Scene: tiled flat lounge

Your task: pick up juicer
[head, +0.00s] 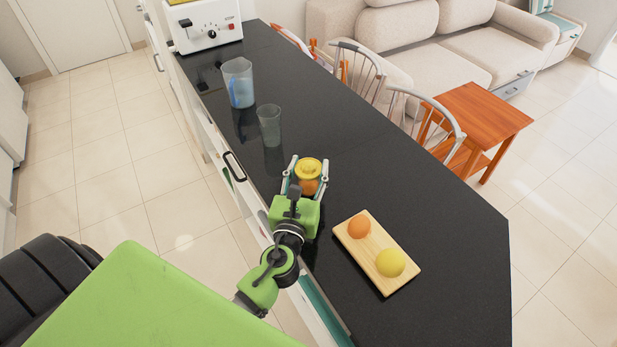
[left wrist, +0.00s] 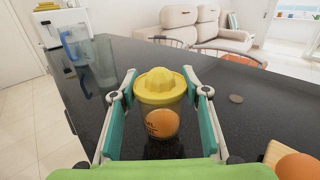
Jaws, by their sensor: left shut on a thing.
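The juicer (head: 308,172) has a yellow ribbed top and a clear cup with an orange patch low down. It is upright at the black counter's left edge, and I cannot tell whether its base touches the counter. My left gripper (head: 309,163) is shut on it, one finger on each side. In the left wrist view the juicer (left wrist: 160,88) sits between the two green-lined fingers. My left gripper's palm hides the near counter there. My right gripper is not in view.
On the black counter (head: 400,200), a wooden board (head: 374,269) holds an orange (head: 359,227) and a yellow fruit (head: 390,263). A glass (head: 269,125), a blue-tinted jug (head: 239,84) and a white toaster (head: 206,27) stand farther back. Chairs line the right side.

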